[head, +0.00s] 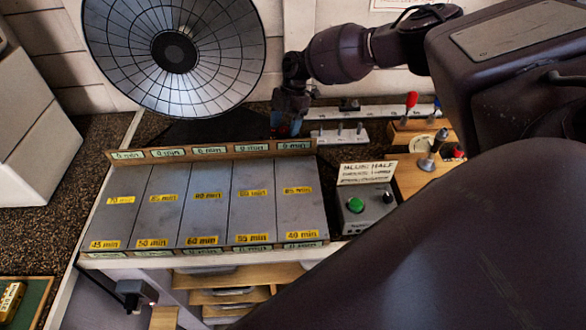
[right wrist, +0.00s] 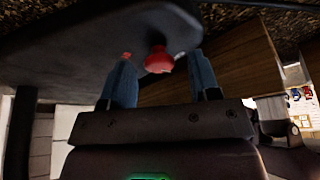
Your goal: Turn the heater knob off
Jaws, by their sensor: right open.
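The heater (head: 175,50) has a round, dish-shaped, gridded face and stands at the back left in the head view. Its dark base (head: 215,127) lies behind the labelled board. In the right wrist view a red knob (right wrist: 158,62) sticks out from the dark base (right wrist: 90,45). My right gripper (head: 286,124) is open at the right end of that base. Its two blue fingers stand either side of the knob in the right wrist view, with gaps showing. In the head view I cannot make out the knob. My left gripper is not in view.
A board with yellow minute labels (head: 207,208) fills the bench front. Right of it stand a grey box with a green button (head: 355,205) and a wooden rack with a red-handled tool (head: 410,101). A white strip with pegs (head: 340,134) lies just right of my right gripper.

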